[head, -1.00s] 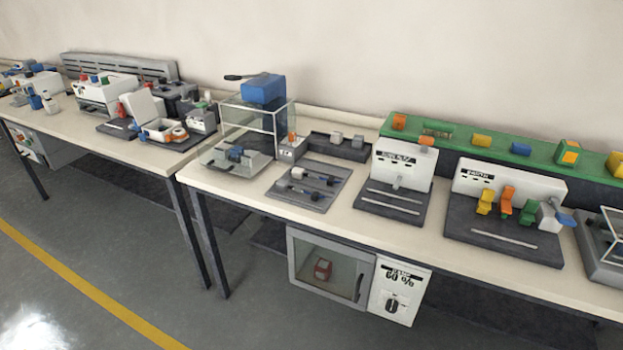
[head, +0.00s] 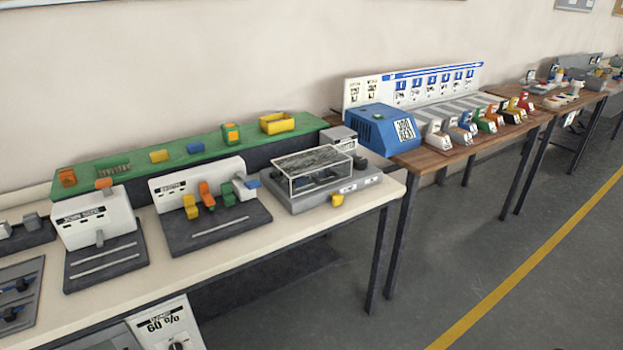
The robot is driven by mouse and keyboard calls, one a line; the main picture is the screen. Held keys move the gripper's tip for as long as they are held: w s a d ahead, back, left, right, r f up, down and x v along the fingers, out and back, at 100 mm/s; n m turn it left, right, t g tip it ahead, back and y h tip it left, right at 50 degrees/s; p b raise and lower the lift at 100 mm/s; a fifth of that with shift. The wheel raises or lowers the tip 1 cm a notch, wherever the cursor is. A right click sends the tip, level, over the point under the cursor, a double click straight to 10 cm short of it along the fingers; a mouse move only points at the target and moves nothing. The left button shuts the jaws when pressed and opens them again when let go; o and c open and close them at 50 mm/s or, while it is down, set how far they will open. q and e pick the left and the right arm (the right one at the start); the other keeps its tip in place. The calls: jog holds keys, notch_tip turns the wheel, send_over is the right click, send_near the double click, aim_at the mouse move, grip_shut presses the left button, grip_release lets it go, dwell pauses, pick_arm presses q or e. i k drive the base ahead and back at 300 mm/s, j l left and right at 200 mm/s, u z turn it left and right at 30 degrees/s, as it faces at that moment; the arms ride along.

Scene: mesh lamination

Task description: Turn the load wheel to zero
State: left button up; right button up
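I cannot make out with certainty which part is the load wheel. In the head view a white and dark grey station (head: 205,195) on the cream table carries yellow, orange and green levers and a grey piece with a blue end (head: 247,183). Left of it stands a similar station (head: 95,220) with an orange piece on top. A grey machine with a clear cover (head: 318,180) is at the table's right end, with a yellow piece (head: 337,199) at its front. The labels are too small to read. Neither gripper is in view.
A green shelf (head: 190,150) with yellow and orange pieces runs behind the stations. A wooden table (head: 440,157) with a blue box (head: 375,130) and a row of coloured pieces is at the right. A white panel with a dial (head: 165,330) hangs below the cream table. Grey floor is open at right.

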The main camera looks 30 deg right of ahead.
aim_at(360, 164)
jog(key=z, duration=1.35)
jog(key=u, duration=0.35)
